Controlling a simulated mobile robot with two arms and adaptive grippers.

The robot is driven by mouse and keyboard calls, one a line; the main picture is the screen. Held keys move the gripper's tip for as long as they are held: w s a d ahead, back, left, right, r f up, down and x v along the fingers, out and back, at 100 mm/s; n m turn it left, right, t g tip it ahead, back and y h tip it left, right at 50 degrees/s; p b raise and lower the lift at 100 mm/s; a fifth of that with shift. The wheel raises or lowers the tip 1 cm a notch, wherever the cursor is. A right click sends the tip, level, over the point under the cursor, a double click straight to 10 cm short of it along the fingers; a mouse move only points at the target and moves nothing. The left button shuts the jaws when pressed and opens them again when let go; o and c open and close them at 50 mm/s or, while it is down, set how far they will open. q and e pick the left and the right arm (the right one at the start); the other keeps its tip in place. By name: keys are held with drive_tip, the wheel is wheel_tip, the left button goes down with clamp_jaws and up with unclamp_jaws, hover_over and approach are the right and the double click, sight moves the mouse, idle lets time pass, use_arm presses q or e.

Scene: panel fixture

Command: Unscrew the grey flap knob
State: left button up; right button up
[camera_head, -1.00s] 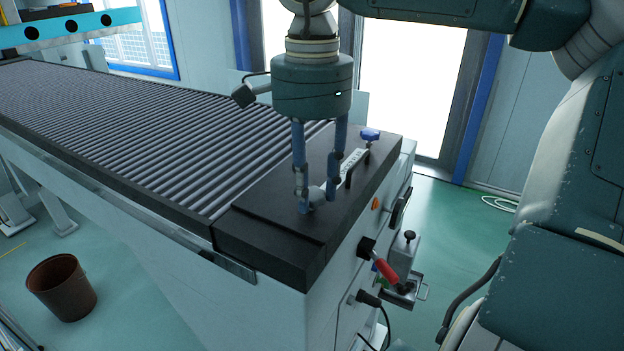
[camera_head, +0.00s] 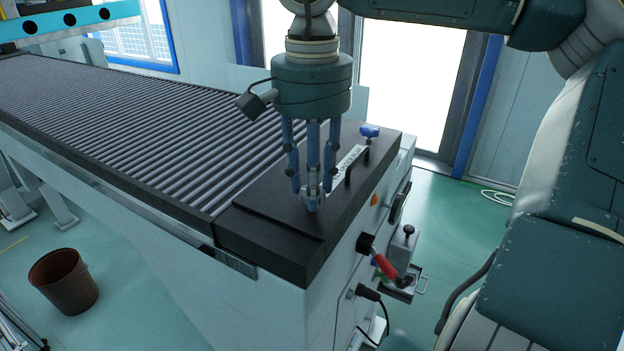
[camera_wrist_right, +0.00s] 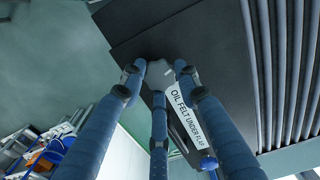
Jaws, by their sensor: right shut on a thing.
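The grey flap knob (camera_wrist_right: 157,70) is largely hidden between the fingertips of my right gripper, and a pale grey part of it shows in the right wrist view. My right gripper (camera_head: 312,195) points straight down at the dark top of the panel fixture (camera_head: 270,240). Its blue fingers are drawn together around the knob; in the right wrist view the fingertips (camera_wrist_right: 162,78) meet at it. A white label reading "OIL FELT UNDER FLAP" (camera_wrist_right: 187,117) lies beside the knob. My left gripper is not in view.
A blue knob (camera_head: 370,132) and a black handle (camera_head: 356,165) stand on the same dark top, behind and right of the gripper. A red-handled lever (camera_head: 385,266) sticks out of the fixture's side. Ribbed rollers (camera_head: 150,120) stretch away to the left.

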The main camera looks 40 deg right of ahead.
drive_tip(key=shift+w+r, duration=0.1)
drive_tip(key=o, duration=1.2)
wheel_tip(320, 180, up, 12)
drive_tip(key=shift+f, duration=0.1)
